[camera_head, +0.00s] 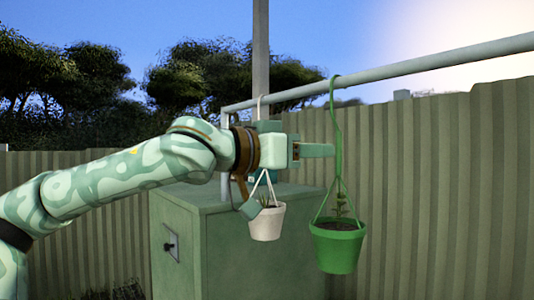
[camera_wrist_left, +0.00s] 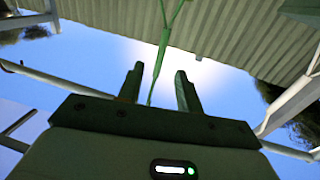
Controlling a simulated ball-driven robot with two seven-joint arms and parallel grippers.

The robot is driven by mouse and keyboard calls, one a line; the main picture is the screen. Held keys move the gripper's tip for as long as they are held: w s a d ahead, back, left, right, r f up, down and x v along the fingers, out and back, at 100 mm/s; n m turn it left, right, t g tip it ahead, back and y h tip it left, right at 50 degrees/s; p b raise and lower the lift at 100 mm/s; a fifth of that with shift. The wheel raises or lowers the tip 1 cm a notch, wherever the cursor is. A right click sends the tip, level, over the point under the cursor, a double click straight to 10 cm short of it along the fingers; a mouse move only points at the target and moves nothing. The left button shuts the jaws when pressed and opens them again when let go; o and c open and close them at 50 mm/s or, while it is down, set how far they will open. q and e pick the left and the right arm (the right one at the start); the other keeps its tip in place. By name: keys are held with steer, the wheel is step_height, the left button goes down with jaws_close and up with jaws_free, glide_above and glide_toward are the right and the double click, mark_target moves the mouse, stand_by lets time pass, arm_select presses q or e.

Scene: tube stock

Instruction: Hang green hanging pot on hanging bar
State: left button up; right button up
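The green hanging pot (camera_head: 338,248) hangs upright at the right of centre in the head view, with a small plant in it. Its hook goes over the grey hanging bar (camera_head: 440,62). My left gripper (camera_head: 325,150) is level with the pot's green hanger, just left of it. In the left wrist view the fingers (camera_wrist_left: 159,85) are apart, and the thin green hanger (camera_wrist_left: 165,40) shows between them, touching neither as far as I can see. My right gripper is in no view.
A white pot (camera_head: 266,222) hangs on white cords behind my left wrist. A green cabinet (camera_head: 235,255) stands below and behind it. A corrugated fence (camera_head: 430,190) runs along the back. The space right of the green pot is clear.

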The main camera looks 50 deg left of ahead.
arm_select(q)
steer(key=b+v, duration=0.3)
steer(key=v, duration=0.5)
